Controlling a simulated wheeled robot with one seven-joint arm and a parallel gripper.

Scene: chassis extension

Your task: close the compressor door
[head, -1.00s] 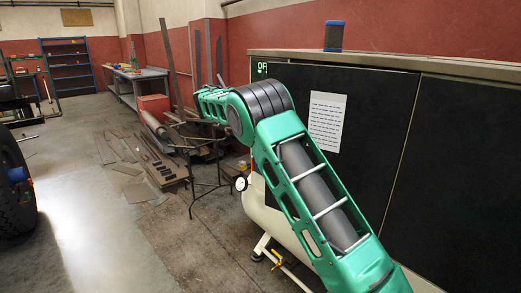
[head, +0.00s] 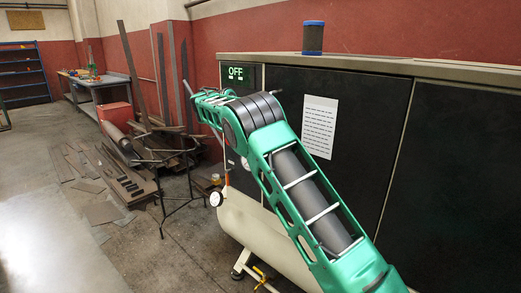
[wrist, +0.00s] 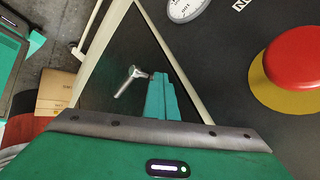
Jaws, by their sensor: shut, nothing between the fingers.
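The compressor (head: 450,190) has dark front panels in a pale frame on the right of the head view.
A red button (wrist: 292,57) on a yellow base and a gauge (wrist: 186,6) are on the dark surface at the right of the wrist view. The floor at far left is clear.

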